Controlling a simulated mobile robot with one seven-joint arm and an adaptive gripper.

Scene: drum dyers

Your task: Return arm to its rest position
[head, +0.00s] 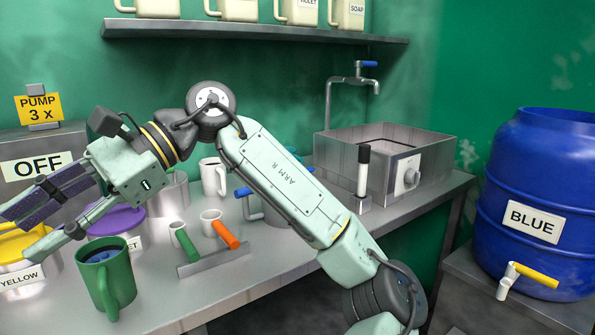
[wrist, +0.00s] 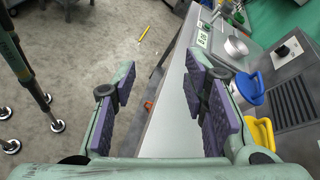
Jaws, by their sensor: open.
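My gripper (head: 32,228) is at the left of the head view, at the end of my raised arm, which bends across the picture above the counter. Its two fingers with purple pads are spread apart with nothing between them. In the wrist view my gripper (wrist: 160,88) is also open and empty. It looks down along the counter edge, with grey floor to the left. In the head view the fingers are above or in front of the yellow-lidded pot (head: 18,245), which they partly cover.
A green mug (head: 118,278) of dark liquid stands below the gripper, with a purple-lidded pot (head: 118,218) behind. A white mug (head: 213,177), a rack with green and orange handles (head: 215,262), a sink (head: 340,155) and a blue barrel (head: 530,180) are rightward. A shelf (head: 250,30) hangs above.

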